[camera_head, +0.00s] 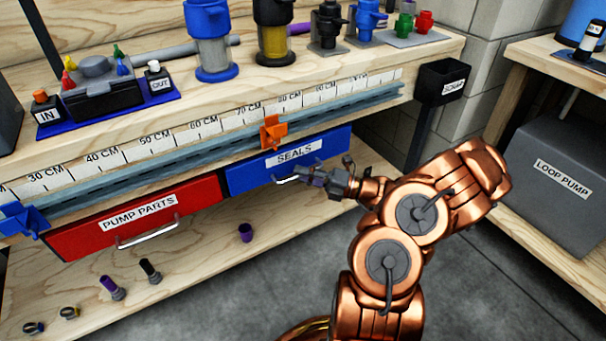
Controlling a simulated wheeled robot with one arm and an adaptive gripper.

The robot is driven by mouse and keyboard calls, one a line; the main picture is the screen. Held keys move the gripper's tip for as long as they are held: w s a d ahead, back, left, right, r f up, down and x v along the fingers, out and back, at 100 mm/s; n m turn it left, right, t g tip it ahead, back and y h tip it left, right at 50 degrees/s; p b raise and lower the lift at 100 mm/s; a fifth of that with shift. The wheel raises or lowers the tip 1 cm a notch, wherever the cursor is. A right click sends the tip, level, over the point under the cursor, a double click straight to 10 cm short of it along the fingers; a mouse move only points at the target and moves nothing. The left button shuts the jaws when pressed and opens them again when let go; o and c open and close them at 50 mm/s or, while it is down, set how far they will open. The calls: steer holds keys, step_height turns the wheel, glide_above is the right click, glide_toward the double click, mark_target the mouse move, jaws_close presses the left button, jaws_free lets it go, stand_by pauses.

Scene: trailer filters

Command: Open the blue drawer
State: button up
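The blue drawer (248,176), labelled SEALS, sits under the wooden bench top, to the right of the red drawer. Its front looks roughly in line with the red one, so it appears closed. Its pale bar handle (284,181) shows in part at the lower middle of the front. My gripper (306,174) is at the handle's right part and hides some of it. The fingers point left toward the handle. I cannot tell whether they touch it, or how far apart they are.
The red drawer (85,234), labelled PUMP PARTS, is to the left. An orange clamp (273,131) sits on the rail above the blue drawer. A purple cup (245,232) and several small parts stand on the lower shelf. A grey LOOP PUMP box (560,200) is at right.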

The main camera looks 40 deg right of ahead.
jaws_close()
steer(key=shift+s+r+p, duration=0.1)
steer(key=shift+s+p, duration=0.05)
steer(key=shift+p, duration=0.15)
